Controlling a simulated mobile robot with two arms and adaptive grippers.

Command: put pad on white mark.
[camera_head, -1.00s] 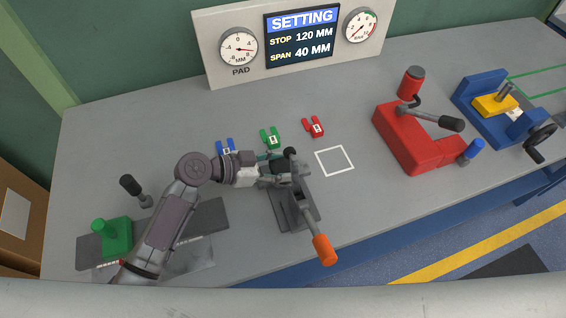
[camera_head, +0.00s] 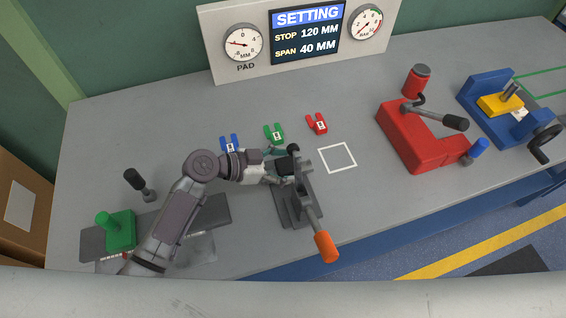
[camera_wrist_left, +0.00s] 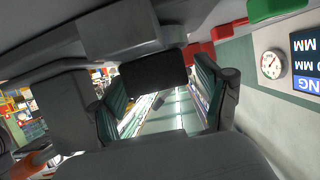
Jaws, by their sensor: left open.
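My left gripper (camera_head: 276,165) is open beside the grey clamp with the orange handle (camera_head: 325,246). A small black block (camera_head: 286,164), which looks like the pad, is at the clamp's upper end, at my fingertips. In the left wrist view the dark block (camera_wrist_left: 152,68) shows between the two teal-lined fingers (camera_wrist_left: 160,95), with gaps on both sides. Whether it is attached to the clamp I cannot tell. The white mark (camera_head: 337,157) is an empty square outline on the bench, right of the clamp. My right gripper is not in view.
Blue (camera_head: 229,143), green (camera_head: 274,134) and red (camera_head: 317,124) forked pieces lie behind the clamp. A red fixture (camera_head: 408,140) stands right of the mark, with a blue vise (camera_head: 490,120) beyond. A green-knobbed block (camera_head: 120,232) is at front left.

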